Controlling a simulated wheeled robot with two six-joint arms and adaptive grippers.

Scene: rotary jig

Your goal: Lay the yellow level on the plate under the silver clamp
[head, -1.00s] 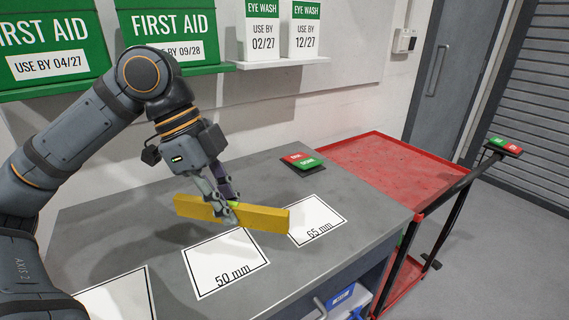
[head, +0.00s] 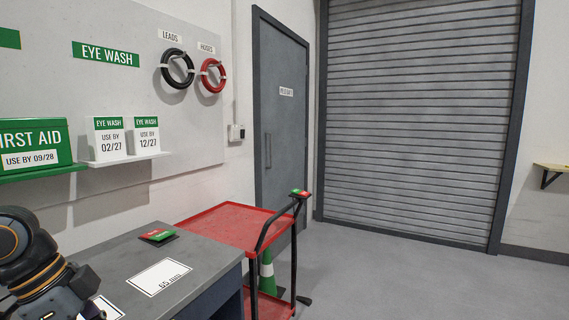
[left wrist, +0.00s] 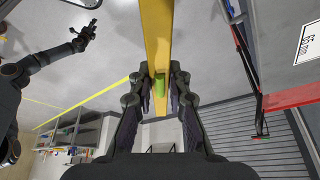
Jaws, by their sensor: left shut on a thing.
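The yellow level (left wrist: 157,30) is a long yellow bar with a green vial (left wrist: 160,86) in the left wrist view. My left gripper (left wrist: 160,80) is shut on it, one finger on each side near the vial. In the head view only part of my left arm (head: 38,265) shows at the lower left, and the level is out of that picture. My right gripper (left wrist: 85,37) shows small at the upper left of the left wrist view; its finger state is unclear. The plate and the silver clamp are not visible in either view.
The grey bench (head: 205,258) holds a 65 mm card (head: 160,278) and a red and green button pad (head: 158,236). A red cart (head: 230,222) with a raised handle stands beside it. A green cone (head: 267,275) shows by the cart. Open floor (head: 410,280) lies right.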

